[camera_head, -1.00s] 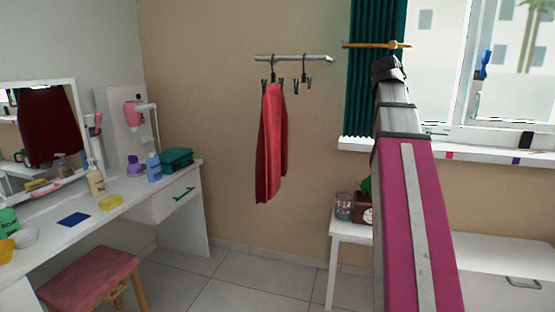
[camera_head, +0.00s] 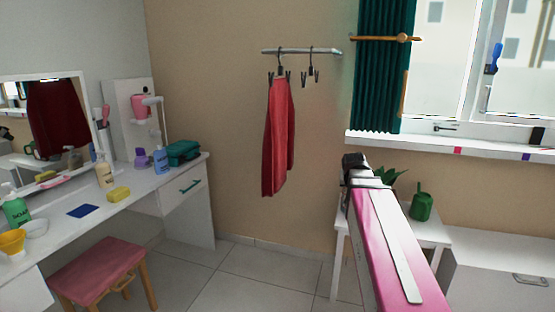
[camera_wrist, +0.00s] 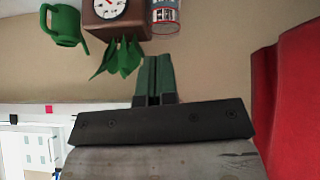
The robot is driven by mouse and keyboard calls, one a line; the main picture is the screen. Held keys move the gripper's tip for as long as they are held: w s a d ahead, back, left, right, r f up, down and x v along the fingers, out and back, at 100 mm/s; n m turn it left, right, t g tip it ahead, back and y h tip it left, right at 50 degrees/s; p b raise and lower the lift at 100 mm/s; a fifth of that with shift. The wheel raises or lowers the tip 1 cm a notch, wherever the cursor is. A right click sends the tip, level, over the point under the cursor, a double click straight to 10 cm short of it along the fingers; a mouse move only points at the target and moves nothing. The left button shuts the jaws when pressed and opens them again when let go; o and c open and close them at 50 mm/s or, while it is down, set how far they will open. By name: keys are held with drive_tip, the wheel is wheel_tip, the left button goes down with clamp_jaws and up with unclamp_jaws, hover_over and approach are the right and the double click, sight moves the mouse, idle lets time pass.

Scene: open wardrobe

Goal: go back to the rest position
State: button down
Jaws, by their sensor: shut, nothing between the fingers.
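My gripper (camera_wrist: 153,75) shows in the wrist view with its two fingers together and nothing between them. In the head view my pink arm rises from the lower right, and the dark wrist end (camera_head: 355,168) stands in front of the small white table. The fingertips cannot be made out there. A red garment (camera_head: 278,135) hangs from a clip hanger on the wall rail (camera_head: 300,51), left of my arm and apart from it. Red cloth also shows at the right edge of the wrist view (camera_wrist: 290,100).
A white side table (camera_head: 432,237) holds a green watering can (camera_head: 421,205). The wrist view shows a clock (camera_wrist: 110,12), a plant (camera_wrist: 120,58) and a glass jar (camera_wrist: 165,15). A vanity (camera_head: 140,195) and pink stool (camera_head: 98,272) stand left. Floor between is clear.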

drive_tip(key=s+a+f+g+y, duration=0.1)
drive_tip(key=s+a+f+g, duration=0.1)
drive_tip(key=s+f, duration=0.4)
drive_tip(key=s+a+f+n+g, duration=0.1)
drive_tip(key=s+a+f+g, duration=0.2)
drive_tip(key=f, duration=0.9)
drive_tip(key=s+a+f+n+g+y, duration=0.1)
drive_tip(key=s+a+f+g, duration=0.1)
drive_tip(key=s+a+f, duration=0.3)
drive_tip(key=s+f, duration=0.4)
drive_tip(key=shift+a+y, duration=0.2)
drive_tip(key=shift+y, duration=0.1)
drive_tip(key=shift+d, duration=0.1)
